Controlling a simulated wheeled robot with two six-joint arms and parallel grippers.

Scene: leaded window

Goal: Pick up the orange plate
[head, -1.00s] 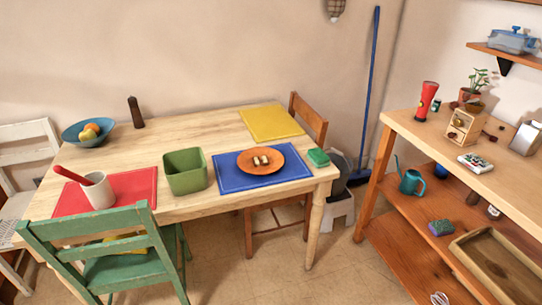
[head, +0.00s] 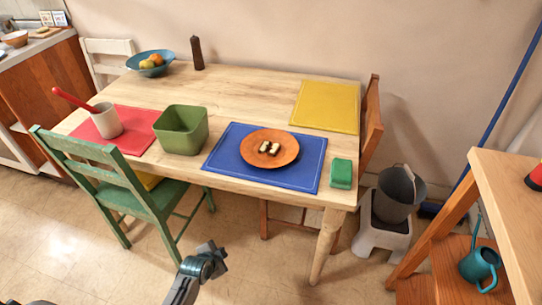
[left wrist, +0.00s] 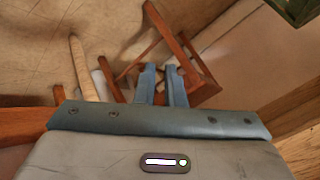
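The orange plate (head: 269,149) lies flat on a blue placemat (head: 224,156) near the table's front right edge. Several small pale and dark pieces (head: 269,148) sit on the plate. In the head view a grey-blue part of my arm (head: 203,264) shows at the bottom, below the table edge and well apart from the plate. My left gripper (left wrist: 160,69) shows in the left wrist view with a narrow gap between its two fingers and nothing held. Chair legs and floor lie beyond it. My right gripper is out of view.
A green sponge (head: 341,174) lies right of the placemat. A green bin (head: 181,131) stands to the left. A green chair (head: 106,178) is at the front left, a wooden shelf (head: 508,190) at the right.

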